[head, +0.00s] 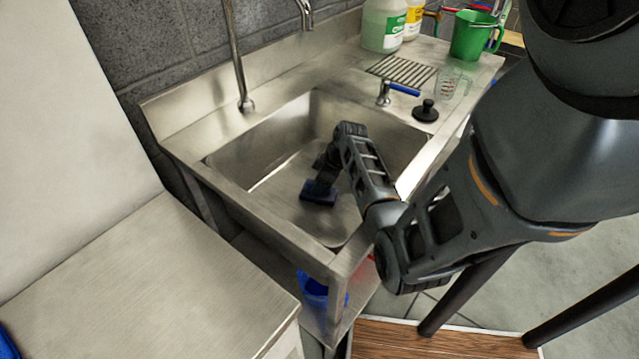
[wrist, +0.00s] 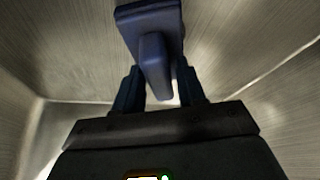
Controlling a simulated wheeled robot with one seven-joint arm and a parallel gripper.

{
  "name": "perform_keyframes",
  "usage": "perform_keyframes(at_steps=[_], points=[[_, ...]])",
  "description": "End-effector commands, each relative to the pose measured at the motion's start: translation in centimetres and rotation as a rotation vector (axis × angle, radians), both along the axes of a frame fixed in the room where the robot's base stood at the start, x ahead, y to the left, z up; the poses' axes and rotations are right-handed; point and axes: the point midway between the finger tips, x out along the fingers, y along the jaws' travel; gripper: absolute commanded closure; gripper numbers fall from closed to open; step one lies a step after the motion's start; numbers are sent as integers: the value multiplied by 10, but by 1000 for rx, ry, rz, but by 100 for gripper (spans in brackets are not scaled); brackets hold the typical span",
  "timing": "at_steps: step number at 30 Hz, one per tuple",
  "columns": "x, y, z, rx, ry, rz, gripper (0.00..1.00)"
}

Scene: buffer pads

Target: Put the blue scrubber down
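The blue scrubber (head: 319,192) is inside the metal sink basin, low over its floor, below my gripper (head: 322,172). In the head view I cannot tell whether the scrubber touches the floor. In the wrist view the scrubber (wrist: 154,22) shows its dark blue block at the top and its handle pointing toward the camera. My gripper (wrist: 160,78) has one finger on each side of the handle and is shut on it. My wrist and forearm hide part of the right side of the basin in the head view.
The steel sink (head: 190,160) has raised walls around the basin. A faucet (head: 240,80) stands behind it.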

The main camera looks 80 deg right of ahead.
Motion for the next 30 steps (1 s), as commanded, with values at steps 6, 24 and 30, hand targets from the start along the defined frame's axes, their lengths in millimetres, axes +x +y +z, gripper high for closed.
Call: perform_keyframes(at_steps=[6,24,30], points=[[0,0,0,0,0,0,45],[-23,2,59,-4,-2,-1,45],[-37,3,93,-3,-1,-1,45]])
